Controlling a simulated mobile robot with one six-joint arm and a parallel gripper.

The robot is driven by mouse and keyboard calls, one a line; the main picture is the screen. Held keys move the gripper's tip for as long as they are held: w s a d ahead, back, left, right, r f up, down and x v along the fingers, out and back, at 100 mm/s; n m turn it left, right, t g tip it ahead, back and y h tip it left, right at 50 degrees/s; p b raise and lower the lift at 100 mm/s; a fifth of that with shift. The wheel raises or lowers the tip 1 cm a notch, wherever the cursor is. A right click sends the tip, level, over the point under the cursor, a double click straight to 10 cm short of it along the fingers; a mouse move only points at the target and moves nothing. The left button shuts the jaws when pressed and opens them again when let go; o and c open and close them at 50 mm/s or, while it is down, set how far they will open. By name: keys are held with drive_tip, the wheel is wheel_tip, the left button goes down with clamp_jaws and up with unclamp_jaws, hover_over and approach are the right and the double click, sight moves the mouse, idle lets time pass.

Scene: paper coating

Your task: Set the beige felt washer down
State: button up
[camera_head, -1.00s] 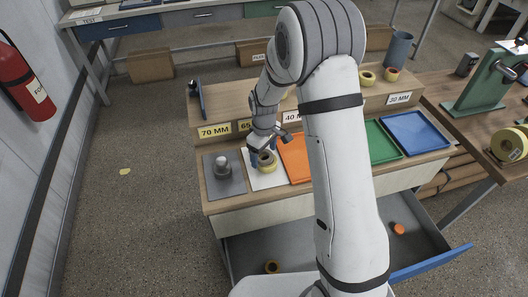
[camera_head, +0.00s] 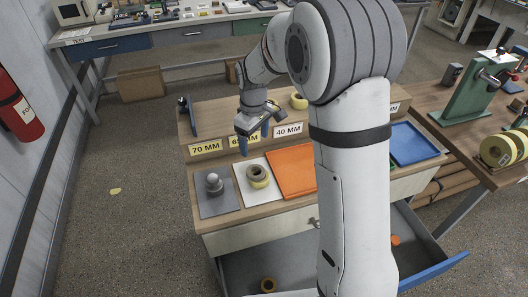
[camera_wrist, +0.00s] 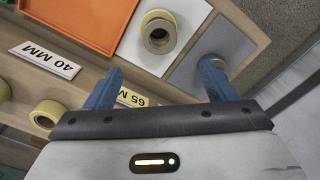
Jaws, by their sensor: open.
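The beige felt washer (camera_head: 257,169) lies flat on a yellow roll (camera_head: 260,183), which stands on the white mat (camera_head: 245,193) under the 65 MM label. In the wrist view the washer (camera_wrist: 159,46) shows as a beige ring on the pale yellow roll (camera_wrist: 158,16). My gripper (camera_head: 253,139) is open and empty, raised above and behind the stack, apart from it. In the wrist view its two blue fingers (camera_wrist: 160,68) are spread wide with nothing between them.
A grey mat (camera_head: 214,204) with a rounded metal piece (camera_head: 213,183) lies left of the white mat. An orange tray (camera_head: 292,172) lies right of it. The open drawer (camera_head: 428,272) juts out below.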

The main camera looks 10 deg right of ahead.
drive_tip(key=s+d+r+m+t, duration=0.2)
drive_tip(key=s+d+r+m, duration=0.4)
drive_tip(key=s+r, duration=0.5)
drive_tip(key=s+d+m+t, duration=0.1)
drive_tip(key=s+d+m, duration=0.2)
drive_tip(key=s, duration=1.1)
drive_tip(key=shift+d+f+m, duration=0.2)
drive_tip(key=shift+d+m, duration=0.2)
drive_tip(key=shift+d, duration=0.8)
